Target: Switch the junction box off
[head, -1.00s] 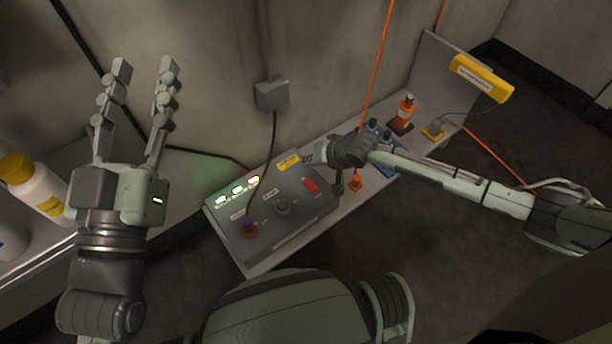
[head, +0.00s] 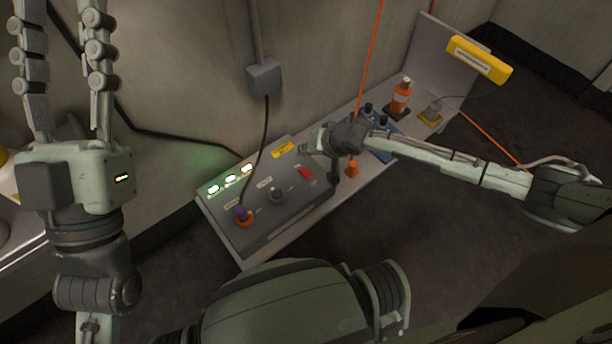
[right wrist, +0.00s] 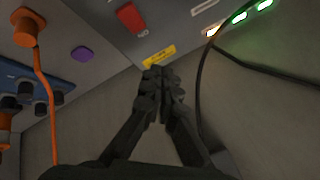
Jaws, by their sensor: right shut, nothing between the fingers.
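The junction box appears to be the grey sloped box (head: 262,232) on the low bench. My right gripper (head: 316,140) is shut and empty by the box's upper right end, near the yellow label (head: 283,150). In the right wrist view its fingertips (right wrist: 160,74) overlap the label's edge, and the red switch (right wrist: 131,17) is beyond them. Contact cannot be told. My left gripper (head: 62,22) is open, raised at left, away from the box.
A black cable runs from a grey wall box (head: 265,77) to the purple plug. Right of the box are an orange fitting (head: 352,169) on an orange cord, a blue unit (head: 378,150) and an orange bottle (head: 401,98). The floor in front is clear.

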